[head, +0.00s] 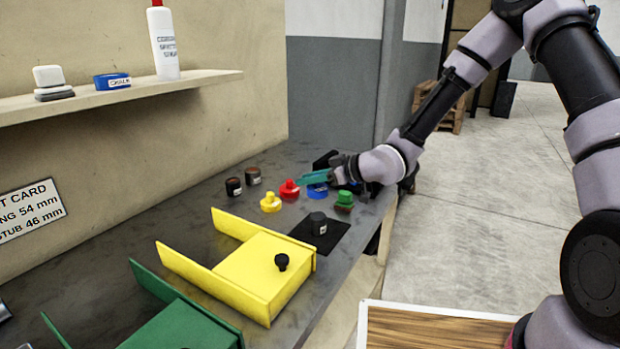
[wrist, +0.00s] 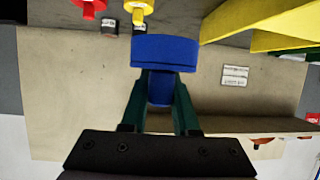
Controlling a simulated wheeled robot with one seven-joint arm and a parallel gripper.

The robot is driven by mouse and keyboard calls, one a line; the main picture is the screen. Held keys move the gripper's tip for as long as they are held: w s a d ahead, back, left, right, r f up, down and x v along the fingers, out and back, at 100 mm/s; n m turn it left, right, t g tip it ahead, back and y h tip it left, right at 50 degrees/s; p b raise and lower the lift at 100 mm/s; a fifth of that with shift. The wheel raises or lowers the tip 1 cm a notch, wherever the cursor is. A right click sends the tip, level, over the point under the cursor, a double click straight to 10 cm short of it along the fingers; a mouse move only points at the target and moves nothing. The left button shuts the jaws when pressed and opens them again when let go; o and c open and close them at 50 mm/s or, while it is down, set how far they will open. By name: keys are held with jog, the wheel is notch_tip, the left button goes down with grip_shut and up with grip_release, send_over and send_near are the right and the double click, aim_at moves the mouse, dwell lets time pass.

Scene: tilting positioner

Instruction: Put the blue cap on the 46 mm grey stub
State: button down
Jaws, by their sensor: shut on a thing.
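The blue cap (wrist: 165,52) is held by its narrower knob between the two green fingers of my gripper (wrist: 160,85), its wide end facing away from my wrist. In the head view the blue cap (head: 317,191) shows beneath the teal fingers of my gripper (head: 318,178), partly covered by them; I cannot tell whether it clears the bench. A dark grey stub (head: 318,224) with a small white label stands upright on a black square mat (head: 332,240), nearer the camera than my gripper. Its top looks bare. The label is too small to read.
Red (head: 289,190), yellow (head: 271,203) and green (head: 344,201) knobbed pieces stand around my gripper. Two dark labelled cylinders (head: 233,187) (head: 253,175) stand near the wall. A yellow fixture (head: 262,270) with raised side plates stands in front of the mat. A shelf (head: 120,97) juts from the wall.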

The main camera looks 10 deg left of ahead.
jog(key=shift+f, duration=4.15)
jog(key=c, duration=0.6)
grip_release()
jog(key=shift+d, duration=0.1)
